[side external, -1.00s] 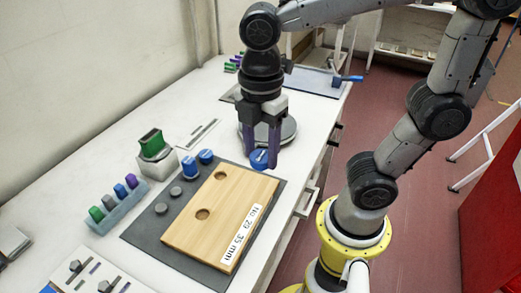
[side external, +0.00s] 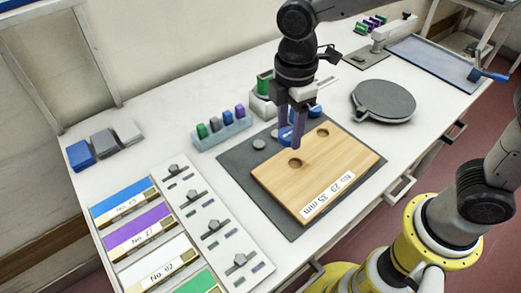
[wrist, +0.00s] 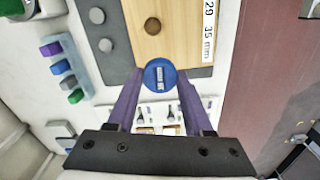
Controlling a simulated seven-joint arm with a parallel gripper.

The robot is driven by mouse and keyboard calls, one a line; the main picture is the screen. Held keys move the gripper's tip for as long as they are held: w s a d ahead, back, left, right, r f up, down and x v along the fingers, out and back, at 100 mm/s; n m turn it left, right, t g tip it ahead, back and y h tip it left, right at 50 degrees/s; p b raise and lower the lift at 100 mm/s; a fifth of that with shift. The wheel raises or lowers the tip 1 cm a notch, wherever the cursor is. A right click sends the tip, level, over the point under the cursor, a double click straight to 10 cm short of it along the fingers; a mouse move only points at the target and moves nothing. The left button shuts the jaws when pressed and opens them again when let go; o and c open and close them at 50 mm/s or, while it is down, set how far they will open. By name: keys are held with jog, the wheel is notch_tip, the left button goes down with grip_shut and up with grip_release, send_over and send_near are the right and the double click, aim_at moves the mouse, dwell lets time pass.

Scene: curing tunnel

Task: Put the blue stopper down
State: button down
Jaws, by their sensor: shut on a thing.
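The blue stopper (wrist: 160,75) is round with a raised grip on top. My gripper (wrist: 160,80) is shut on it, with one purple finger on each side. In the side view the stopper (side external: 286,133) shows partly behind my gripper (side external: 290,138), above the back left part of the wooden board. The wooden board (side external: 345,172) has two round holes, which look empty, and a label "No. 29 35 mm". One hole (side external: 295,162) is just below my fingertips in the picture. I cannot tell the stopper's exact height.
The board lies on a dark grey mat (side external: 238,162) with grey stoppers (side external: 259,144) beside it. Another blue stopper (side external: 316,111) stands behind the board. A round grey plate (side external: 385,101) stands at right.

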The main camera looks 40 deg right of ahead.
jog(key=w+a+f, duration=0.2)
jog(key=w+f, duration=0.1)
jog(key=w, duration=0.1)
jog(key=w+a+f, duration=0.2)
jog(key=w+f, duration=0.1)
jog(key=w+a+f, duration=0.2)
jog(key=w+f, duration=0.1)
jog(key=w, duration=0.1)
jog(key=shift+w+a+f, duration=0.1)
jog(key=shift+w+f, duration=0.1)
jog(key=shift+w, duration=0.15)
jog(key=shift+w+f, duration=0.1)
jog(key=shift+f, duration=1.6)
jog(key=shift+f, duration=0.15)
jog(key=shift+c, duration=1.5)
grip_release()
notch_tip(320, 180, up, 12)
jog(key=shift+r, duration=0.2)
